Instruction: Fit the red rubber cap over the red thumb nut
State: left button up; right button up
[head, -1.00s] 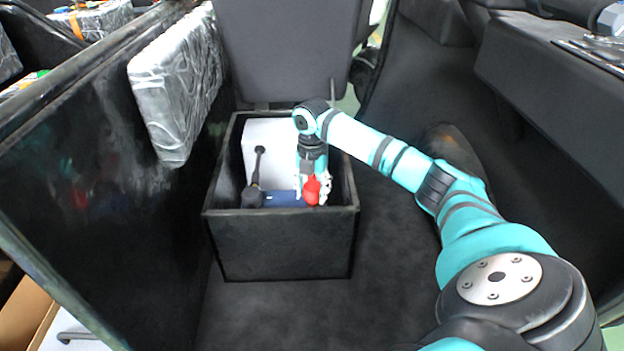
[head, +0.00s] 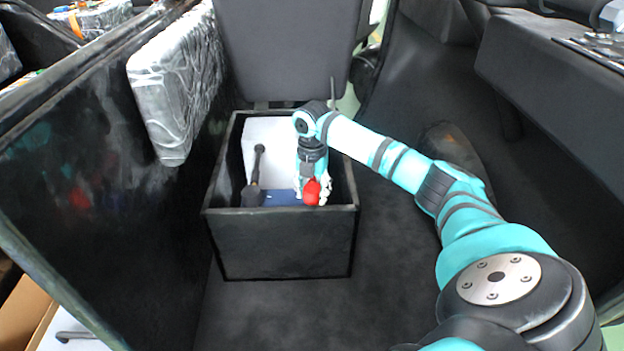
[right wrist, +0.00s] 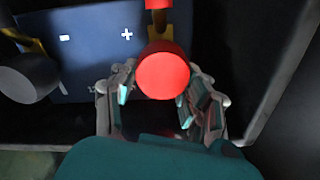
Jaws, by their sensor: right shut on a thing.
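The red rubber cap (right wrist: 163,76) is between the fingers of my right gripper (right wrist: 158,100), which is shut on it. In the head view the cap (head: 312,192) shows as a red blob below my right gripper (head: 313,184), inside the black box. A smaller red piece (right wrist: 158,4), probably the red thumb nut, is cut off at the top edge of the wrist view, near the plus mark. It stands apart from the cap in that picture. The blue battery (right wrist: 95,45) with minus and plus marks lies beyond the cap. My left gripper is not in view.
The black open box (head: 282,242) surrounds the battery and my right gripper, its walls close by. A black terminal part with a cable (head: 254,180) stands to the left. A white panel (head: 268,140) is behind. Dark floor in front of the box is clear.

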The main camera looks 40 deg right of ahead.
jog(key=o, duration=1)
notch_tip(320, 180, up, 12)
jog(key=shift+f, duration=0.1)
